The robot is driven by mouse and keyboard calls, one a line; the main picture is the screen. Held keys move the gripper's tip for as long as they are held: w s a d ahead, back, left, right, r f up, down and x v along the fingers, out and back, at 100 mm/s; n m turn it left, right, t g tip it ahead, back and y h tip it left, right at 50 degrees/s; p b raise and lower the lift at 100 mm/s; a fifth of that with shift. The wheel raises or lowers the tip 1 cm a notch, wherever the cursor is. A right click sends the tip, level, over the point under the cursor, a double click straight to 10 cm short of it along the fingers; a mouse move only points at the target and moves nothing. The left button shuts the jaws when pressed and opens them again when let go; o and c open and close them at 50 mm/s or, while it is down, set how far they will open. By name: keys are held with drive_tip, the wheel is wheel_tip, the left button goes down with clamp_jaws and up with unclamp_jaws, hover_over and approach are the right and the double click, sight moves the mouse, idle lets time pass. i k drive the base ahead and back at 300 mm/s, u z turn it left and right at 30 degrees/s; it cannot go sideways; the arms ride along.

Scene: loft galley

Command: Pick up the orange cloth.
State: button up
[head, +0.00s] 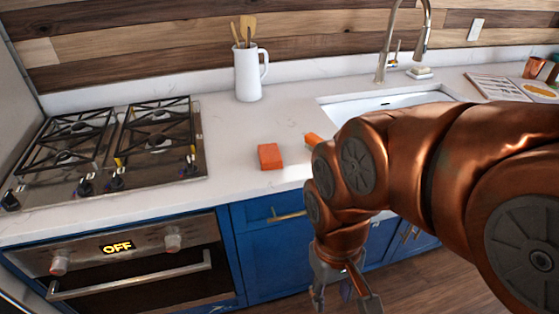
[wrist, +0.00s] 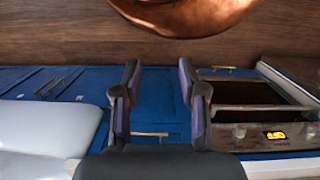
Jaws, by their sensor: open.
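A small orange block-like piece (head: 270,156), possibly the folded orange cloth, lies on the white counter between the stove and the sink. A second orange thing (head: 313,139) lies just right of it, near the sink's left edge, mostly hidden behind my arm; I cannot tell which is the cloth. My gripper (head: 345,294) hangs low in front of the blue cabinets, below the counter top and away from both pieces. In the wrist view my gripper (wrist: 160,70) is open and empty, facing the cabinets and floor. No orange piece shows there.
A gas stove (head: 110,145) stands left above an oven (head: 130,265). A white pitcher (head: 248,75) with wooden utensils stands at the back. The sink (head: 375,103) and its faucet (head: 386,45) are behind my arm. The counter (head: 225,130) around the left orange piece is clear.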

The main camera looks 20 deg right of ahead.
sight(269, 155)
drive_tip(key=z, duration=0.15)
drive_tip(key=i, duration=0.5)
drive_tip(key=u, duration=1.15)
drive_tip(key=k, duration=1.65)
drive_tip(key=z, duration=1.1)
